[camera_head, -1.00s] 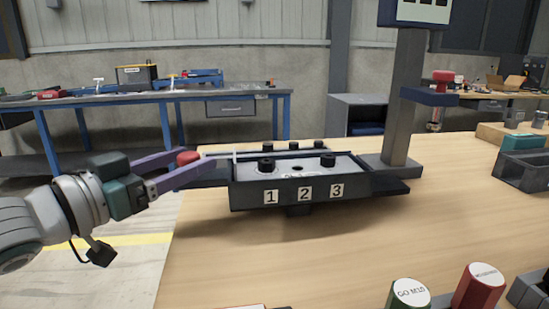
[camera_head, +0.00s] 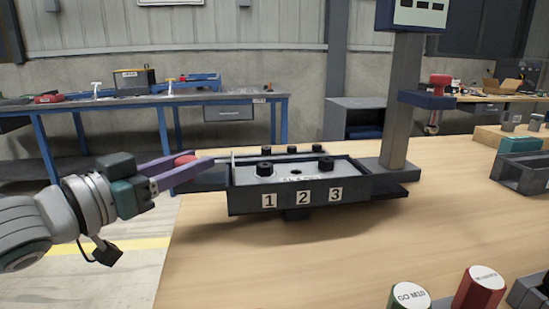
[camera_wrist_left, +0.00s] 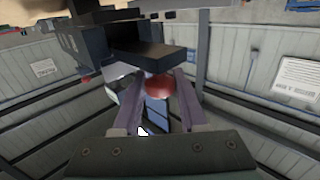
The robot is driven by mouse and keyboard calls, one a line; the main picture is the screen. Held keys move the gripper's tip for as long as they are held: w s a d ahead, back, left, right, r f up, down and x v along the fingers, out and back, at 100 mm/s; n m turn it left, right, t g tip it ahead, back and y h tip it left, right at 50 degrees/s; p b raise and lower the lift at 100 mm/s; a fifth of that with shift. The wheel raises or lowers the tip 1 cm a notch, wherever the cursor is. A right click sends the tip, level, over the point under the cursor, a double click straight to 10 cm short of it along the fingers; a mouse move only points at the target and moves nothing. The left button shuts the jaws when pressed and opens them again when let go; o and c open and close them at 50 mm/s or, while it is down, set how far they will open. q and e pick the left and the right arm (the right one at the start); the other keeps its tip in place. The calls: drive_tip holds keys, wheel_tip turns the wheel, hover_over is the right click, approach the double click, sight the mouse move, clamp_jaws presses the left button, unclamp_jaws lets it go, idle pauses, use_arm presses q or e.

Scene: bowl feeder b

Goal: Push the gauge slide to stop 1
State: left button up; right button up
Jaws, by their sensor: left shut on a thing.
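The gauge fixture (camera_head: 300,196) is a dark box with plates numbered 1, 2 and 3 on its front, standing on the wooden table. Its light slide plate (camera_head: 290,172) carries two black knobs and a dark hole between them. A red knob (camera_head: 186,159) sits on a thin rod at the fixture's left end. My left gripper (camera_head: 193,168) is shut on the red knob, its purple fingers on either side of it. The knob also shows between the fingers in the left wrist view (camera_wrist_left: 158,87). The right gripper is not in view.
A grey post (camera_head: 402,105) with a display stands right behind the fixture. Two cylinders, a green one (camera_head: 409,297) marked GO M10 and a red one (camera_head: 478,290), stand at the front right. Bare wooden tabletop (camera_head: 300,255) lies in front of the fixture.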

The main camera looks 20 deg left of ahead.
use_arm(q)
clamp_jaws()
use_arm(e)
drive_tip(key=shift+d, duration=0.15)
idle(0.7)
